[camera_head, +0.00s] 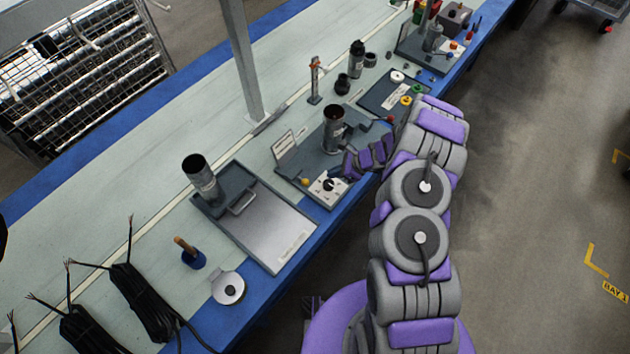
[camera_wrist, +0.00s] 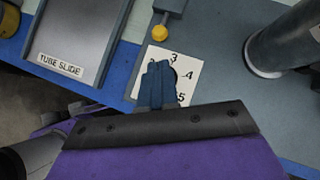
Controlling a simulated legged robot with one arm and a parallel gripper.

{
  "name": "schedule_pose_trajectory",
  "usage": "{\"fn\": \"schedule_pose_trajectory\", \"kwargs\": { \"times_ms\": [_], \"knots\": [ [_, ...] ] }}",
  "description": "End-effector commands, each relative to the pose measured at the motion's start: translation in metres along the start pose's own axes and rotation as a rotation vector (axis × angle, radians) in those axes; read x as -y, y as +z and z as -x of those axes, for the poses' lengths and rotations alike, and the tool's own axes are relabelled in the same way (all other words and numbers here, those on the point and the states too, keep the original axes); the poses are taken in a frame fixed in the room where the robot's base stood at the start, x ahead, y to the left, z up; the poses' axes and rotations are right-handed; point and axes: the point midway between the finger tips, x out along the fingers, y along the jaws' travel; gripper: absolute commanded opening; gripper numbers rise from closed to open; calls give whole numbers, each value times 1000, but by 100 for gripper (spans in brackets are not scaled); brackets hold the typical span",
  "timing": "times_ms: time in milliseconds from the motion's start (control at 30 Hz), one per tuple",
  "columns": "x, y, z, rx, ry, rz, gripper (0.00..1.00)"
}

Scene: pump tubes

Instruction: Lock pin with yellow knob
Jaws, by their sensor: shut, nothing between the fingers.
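The yellow knob (camera_head: 305,181) sits on a grey block at the near left of the middle fixture, beside a white numbered plate (camera_head: 318,190). In the wrist view the yellow knob (camera_wrist: 160,32) sticks out from the grey block (camera_wrist: 170,5), above the numbered plate (camera_wrist: 157,56). My gripper (camera_wrist: 157,68) is shut and empty, its fingers over the numbered plate and apart from the yellow knob. The fingers hide the middle of the plate. In the head view my gripper (camera_head: 345,172) is low at the fixture's near edge, right of the plate; its fingertips are hard to make out.
A dark upright tube (camera_head: 333,128) stands on the middle fixture, right of the knob in the wrist view (camera_wrist: 285,40). The tube slide tray (camera_head: 270,226) is to the left. A red-tipped lever (camera_head: 389,119) is at the right. Black cable bundles (camera_head: 140,300) lie further left.

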Motion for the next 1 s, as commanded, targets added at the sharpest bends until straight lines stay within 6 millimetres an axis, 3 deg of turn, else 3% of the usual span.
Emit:
{"fn": "schedule_pose_trajectory", "kwargs": {
  "times_ms": [467, 1000],
  "knots": [
    [1, -3, -4, -3, -4, -7, 0],
    [0, -4, -86, -3, -2, -5, 0]
  ]
}}
